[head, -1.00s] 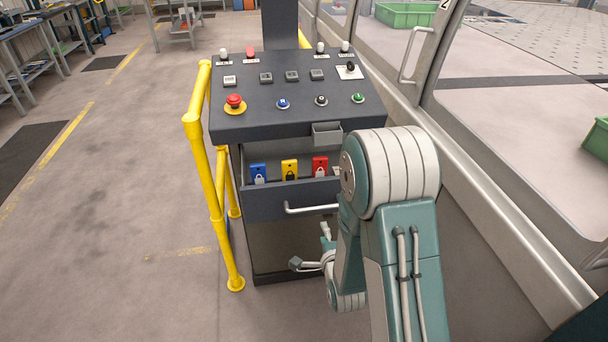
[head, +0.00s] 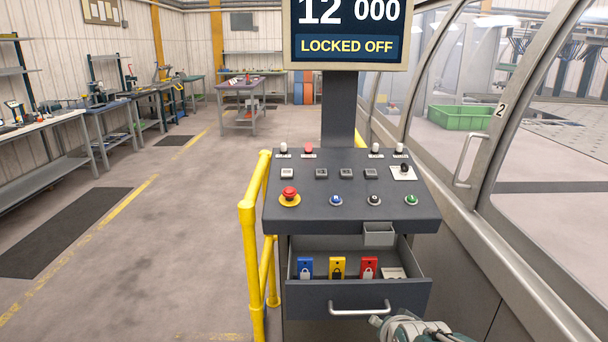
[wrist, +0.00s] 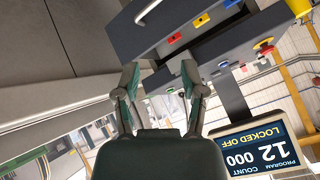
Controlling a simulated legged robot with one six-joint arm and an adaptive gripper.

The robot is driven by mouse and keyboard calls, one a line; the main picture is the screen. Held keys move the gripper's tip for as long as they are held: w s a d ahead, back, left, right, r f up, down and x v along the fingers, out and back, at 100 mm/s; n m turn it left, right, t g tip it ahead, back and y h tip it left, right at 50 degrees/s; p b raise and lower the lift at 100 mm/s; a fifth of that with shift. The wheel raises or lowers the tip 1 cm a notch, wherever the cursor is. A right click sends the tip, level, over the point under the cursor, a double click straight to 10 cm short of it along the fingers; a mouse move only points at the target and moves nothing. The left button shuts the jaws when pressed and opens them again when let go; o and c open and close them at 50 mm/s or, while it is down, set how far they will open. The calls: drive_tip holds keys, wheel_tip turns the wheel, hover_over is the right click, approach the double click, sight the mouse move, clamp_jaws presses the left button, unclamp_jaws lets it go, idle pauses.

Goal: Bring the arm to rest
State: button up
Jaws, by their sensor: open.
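My gripper (wrist: 159,78) shows in the wrist view with its two fingers spread apart and nothing between them. Beyond the fingers are the control console and its drawer (wrist: 165,30). In the head view, only a part of my arm shows at the bottom edge, just below the drawer handle (head: 359,309); the rest is out of frame. The console's drawer (head: 330,292) stands open and holds a blue padlock tag (head: 305,267), a yellow one (head: 337,267) and a red one (head: 368,267). The screen (head: 347,45) reads "LOCKED OFF".
A yellow guard rail (head: 250,240) stands along the console's left side. The machine's glazed enclosure, with a handle (head: 466,160), runs along the right. A green crate (head: 460,118) sits behind the glass.

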drive_tip(key=s+r+n+g, duration=0.2)
drive_tip(key=s+r+n, duration=0.1)
drive_tip(key=s, duration=0.5)
drive_tip(key=s+r+n+g, duration=0.1)
drive_tip(key=s+r+n, duration=0.2)
drive_tip(key=s, duration=0.5)
drive_tip(key=shift+s+r+n+g, duration=0.35)
drive_tip(key=shift+s+n+g, duration=0.05)
